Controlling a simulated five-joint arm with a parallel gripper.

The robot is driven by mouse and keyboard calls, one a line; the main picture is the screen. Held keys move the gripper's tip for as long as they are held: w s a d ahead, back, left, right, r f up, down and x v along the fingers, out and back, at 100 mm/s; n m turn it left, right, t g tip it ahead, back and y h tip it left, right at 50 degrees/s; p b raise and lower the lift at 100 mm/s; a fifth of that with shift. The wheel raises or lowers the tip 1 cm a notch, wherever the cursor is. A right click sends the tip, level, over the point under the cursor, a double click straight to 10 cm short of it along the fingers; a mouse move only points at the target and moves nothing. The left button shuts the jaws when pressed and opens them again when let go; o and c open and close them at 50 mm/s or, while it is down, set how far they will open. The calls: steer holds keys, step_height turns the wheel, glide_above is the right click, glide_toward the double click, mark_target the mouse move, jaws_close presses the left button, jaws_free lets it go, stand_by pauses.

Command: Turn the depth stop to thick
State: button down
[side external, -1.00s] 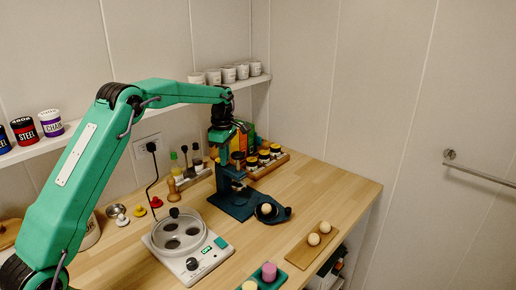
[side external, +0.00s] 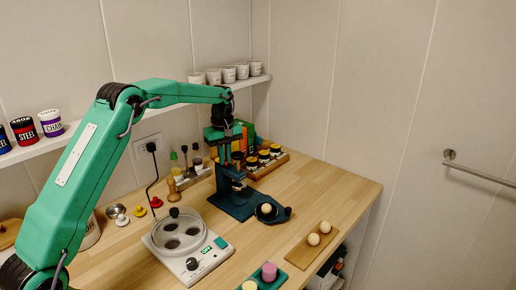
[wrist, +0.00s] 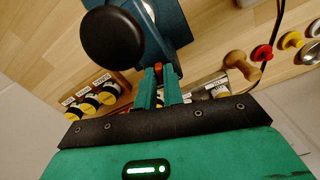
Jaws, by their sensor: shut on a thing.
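The dark blue press (side external: 238,203) stands upright on the wooden counter, and its body also shows at the top of the wrist view (wrist: 172,18). A round black knob (wrist: 112,38) fills the upper left of the wrist view. My gripper (wrist: 159,76) is at the upper part of the press, its two teal fingers shut on a small orange-red piece (wrist: 158,68), which looks like the depth stop. The fingers hide most of this piece, and I cannot read its setting. In the side view my gripper (side external: 222,150) hangs over the press top.
A rack of dark jars (side external: 264,158) stands behind the press. A white appliance with a clear bowl (side external: 188,240) is at front left. A board with two pale balls (side external: 312,246) lies at right. A dark round tray (side external: 281,215) holds another ball.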

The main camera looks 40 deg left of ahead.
steer(key=shift+r+m, duration=0.1)
steer(key=shift+m, duration=0.6)
steer(key=c, duration=1.5)
jaws_free()
steer(key=shift+r, duration=3.85)
steer(key=shift+r, duration=0.1)
